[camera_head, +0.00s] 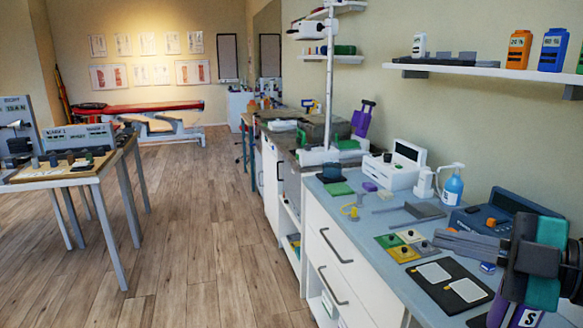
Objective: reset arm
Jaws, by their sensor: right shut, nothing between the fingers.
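My right gripper (440,241) comes in from the right edge. Its dark fingers point left and are shut together with nothing between them. They show over the blue-grey counter (372,226), in front of a dark blue device (478,216). I cannot tell how high above the counter the fingers are. My arm hides part of the counter's right end. My left gripper is not in view.
Close to the right fingers are a black board with two white pads (450,292), coloured square tiles (403,253) and a blue pump bottle (452,190). A wall shelf (470,68) holds bottles. A table (85,172) stands left; the wooden floor (190,240) between is clear.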

